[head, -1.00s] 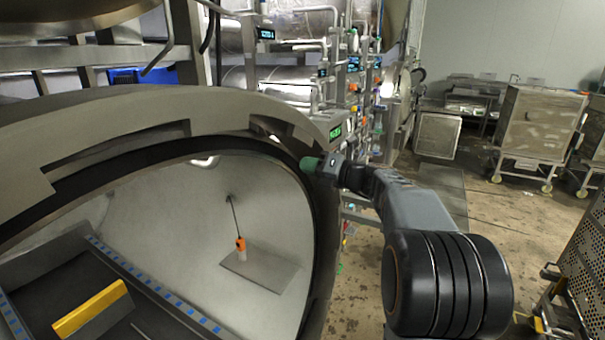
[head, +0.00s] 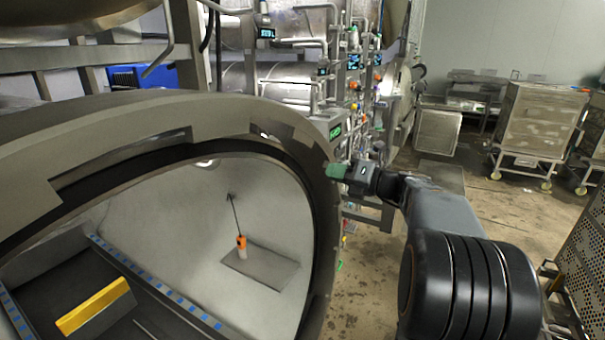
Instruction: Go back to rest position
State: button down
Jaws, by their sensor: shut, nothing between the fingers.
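My gripper (head: 337,171) is at the end of my arm, just right of the rim of the open autoclave (head: 325,215). Its green fingertips point left toward the rim and look shut and empty. From this view I cannot tell whether they touch the rim or are only in front of it. My arm comes in from the lower right.
Inside the chamber are a yellow block (head: 95,306), a grey plate (head: 262,268) and an orange-and-white probe (head: 241,245). Pipes and valves stand behind. A steel cabinet (head: 540,125) on wheels is at the back right, a perforated basket (head: 588,250) at the right edge. Floor between is open.

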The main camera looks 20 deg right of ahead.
dwell(0.3)
jog(key=s+a+f+n+g+h, duration=0.2)
jog(key=s+f+n+g+h, duration=0.15)
jog(key=f+n, duration=0.45)
jog(key=s+a+f+n+g+h, duration=0.2)
jog(key=s+f+n+g, duration=0.3)
jog(key=n, duration=0.5)
jog(key=s+a+f+n+h, duration=0.2)
jog(key=s+n, duration=0.4)
jog(key=n, duration=0.3)
jog(key=s+a+f+n+h, duration=0.2)
jog(key=s+a+n+h, duration=0.2)
jog(key=s+n, duration=0.3)
jog(key=a+n, duration=0.1)
jog(key=n, duration=0.2)
jog(key=shift+a, duration=0.3)
jog(key=shift+a+h, duration=0.1)
jog(key=shift+h, duration=0.15)
